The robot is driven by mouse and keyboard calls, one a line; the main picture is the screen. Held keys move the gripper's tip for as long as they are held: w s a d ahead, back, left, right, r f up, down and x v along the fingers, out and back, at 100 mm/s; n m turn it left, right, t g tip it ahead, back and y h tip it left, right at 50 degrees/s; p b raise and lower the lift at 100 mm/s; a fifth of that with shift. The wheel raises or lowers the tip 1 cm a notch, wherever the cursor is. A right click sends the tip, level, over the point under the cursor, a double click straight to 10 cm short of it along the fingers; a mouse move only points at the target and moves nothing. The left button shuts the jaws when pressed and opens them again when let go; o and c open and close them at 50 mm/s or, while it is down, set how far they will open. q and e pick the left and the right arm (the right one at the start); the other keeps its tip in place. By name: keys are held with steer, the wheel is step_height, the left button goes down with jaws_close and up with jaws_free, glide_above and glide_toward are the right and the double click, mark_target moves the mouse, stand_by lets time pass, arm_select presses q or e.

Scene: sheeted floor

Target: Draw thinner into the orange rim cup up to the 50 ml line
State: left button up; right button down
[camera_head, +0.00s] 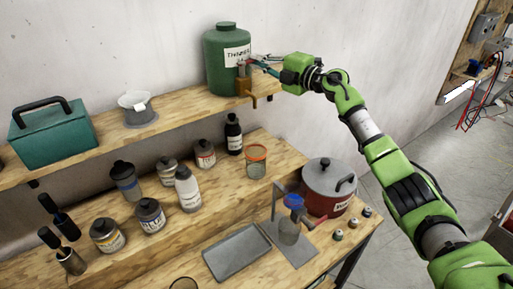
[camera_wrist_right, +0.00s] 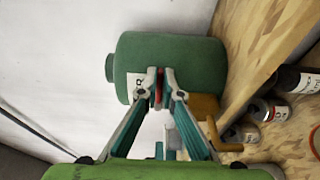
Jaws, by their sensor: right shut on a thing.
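The green thinner drum (camera_head: 228,70) stands on the upper shelf, with a white label and a brass-coloured tap (camera_head: 244,88) at its front. The drum also shows in the right wrist view (camera_wrist_right: 185,60). My right gripper (camera_head: 250,63) is shut on the tap's red lever (camera_wrist_right: 160,86). The orange rim cup (camera_head: 256,163) stands upright on the lower bench, below the tap in the head view. I cannot tell whether it is exactly under the spout. Its 50 ml line and any liquid level are too small to read. My left gripper is not in view.
Several bottles and jars, including a white bottle (camera_head: 188,190), stand left of the cup. A red pot (camera_head: 328,187), a stand with a blue top (camera_head: 293,201) and a grey tray (camera_head: 237,252) are nearby. A teal box (camera_head: 54,133) sits on the shelf (camera_head: 180,118).

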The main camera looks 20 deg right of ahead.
steer(key=shift+s+a+r, duration=0.1)
steer(key=shift+a+r, duration=0.05)
steer(key=shift+r, duration=0.05)
steer(key=shift+s+m+t+h, duration=0.2)
steer(key=shift+m+t+h, duration=0.2)
steer(key=shift+m+h, duration=0.3)
steer(key=shift+s+f+t+h, duration=0.2)
steer(key=shift+t+h, duration=0.1)
steer(key=shift+h, duration=0.2)
steer(key=c, duration=2.1)
jaws_free()
steer(key=shift+m, duration=0.3)
steer(key=shift+c, duration=0.2)
steer(key=shift+a, duration=0.2)
steer(key=shift+d, duration=0.15)
